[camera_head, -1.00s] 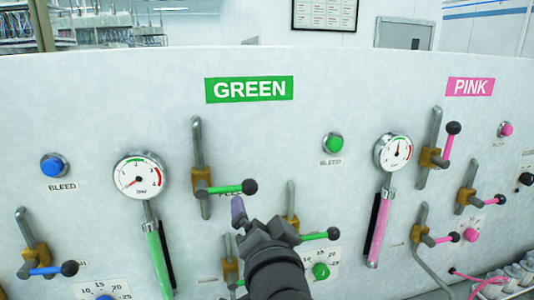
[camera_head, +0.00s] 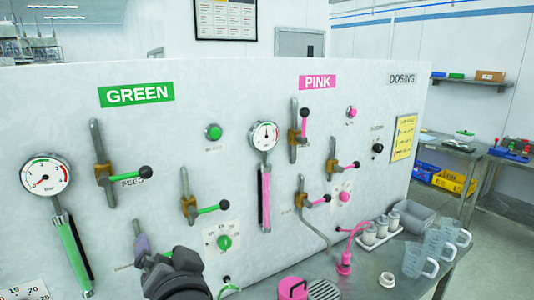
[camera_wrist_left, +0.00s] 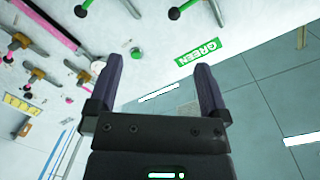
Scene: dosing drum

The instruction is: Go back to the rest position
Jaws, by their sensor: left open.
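My left gripper (camera_head: 150,252) is low in the head view, in front of the white panel (camera_head: 60,120) below the green levers. In the left wrist view its two fingers (camera_wrist_left: 160,85) stand apart with nothing between them. The green feed lever (camera_head: 128,172) is above it and another green-handled lever (camera_head: 205,209) is to its right. The gripper hides part of the panel's lower area; I cannot tell its exact distance from the panel. My right gripper is not in view.
Gauges (camera_head: 45,177) and pink levers (camera_head: 315,200) stick out of the panel. At the lower right a steel table holds clear jugs (camera_head: 418,258), a pink container (camera_head: 292,288) and a tray with white bottles (camera_head: 380,232). A side bench with blue and yellow bins (camera_head: 455,181) stands beyond.

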